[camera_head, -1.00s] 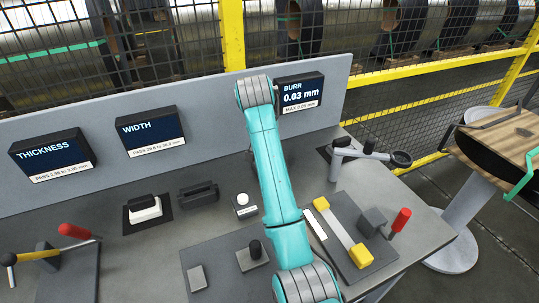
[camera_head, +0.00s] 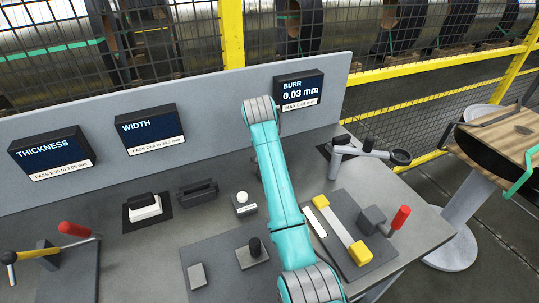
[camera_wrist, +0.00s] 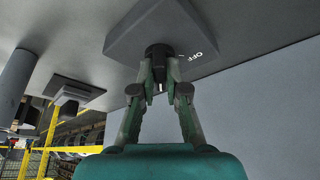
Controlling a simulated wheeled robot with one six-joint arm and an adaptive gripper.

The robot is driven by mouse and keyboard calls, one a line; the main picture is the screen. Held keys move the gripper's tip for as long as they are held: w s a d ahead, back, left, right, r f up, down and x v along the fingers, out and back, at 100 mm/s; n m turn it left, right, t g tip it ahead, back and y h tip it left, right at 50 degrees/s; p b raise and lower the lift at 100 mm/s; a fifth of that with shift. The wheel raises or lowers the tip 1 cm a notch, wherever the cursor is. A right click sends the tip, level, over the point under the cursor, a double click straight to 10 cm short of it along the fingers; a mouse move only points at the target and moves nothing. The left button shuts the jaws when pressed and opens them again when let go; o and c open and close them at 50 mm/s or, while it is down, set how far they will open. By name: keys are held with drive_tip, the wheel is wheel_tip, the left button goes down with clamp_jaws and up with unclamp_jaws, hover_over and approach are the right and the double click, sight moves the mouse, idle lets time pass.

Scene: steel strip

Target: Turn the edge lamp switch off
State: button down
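The edge lamp switch shows in the wrist view as a black knob (camera_wrist: 158,52) on a dark grey box (camera_wrist: 140,22). The word OFF and a short tick are printed beside the knob, to its right. My gripper (camera_wrist: 161,72) has its two green-grey fingers drawn in on either side of the knob, and their tips appear to touch it. The knob's pointer direction is mostly hidden by the fingers. In the head view my teal arm hides the gripper and the switch.
The bench holds a BURR display (camera_head: 299,92), a WIDTH display (camera_head: 150,131), a white button (camera_head: 242,198), a clamp fixture with a red handle (camera_head: 400,218) and a grey lever post (camera_head: 368,152). A grey back panel (camera_head: 225,113) stands behind the bench.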

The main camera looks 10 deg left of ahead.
drive_tip(key=shift+n, duration=0.4)
drive_tip(key=n+y, duration=0.1)
drive_tip(key=n, duration=0.1)
drive_tip(key=shift+d+n, duration=0.15)
drive_tip(key=shift+n, duration=0.25)
drive_tip(key=n+y, duration=0.1)
drive_tip(key=n, duration=0.1)
drive_tip(key=n+y, duration=0.1)
drive_tip(key=n, duration=0.1)
drive_tip(key=shift+w+d+n+g, duration=0.1)
drive_tip(key=shift+d+n+g, duration=0.05)
drive_tip(key=shift+n+g, duration=0.15)
drive_tip(key=n+g+y, duration=0.1)
drive_tip(key=n, duration=0.3)
drive_tip(key=shift+w+d, duration=0.1)
drive_tip(key=shift+w, duration=0.05)
drive_tip(key=shift+n+g+y, duration=0.3)
drive_tip(key=shift+n+g, duration=0.5)
drive_tip(key=shift+n, duration=1)
drive_tip(key=shift+w, duration=0.1)
drive_tip(key=c, duration=1.2)
unclamp_jaws()
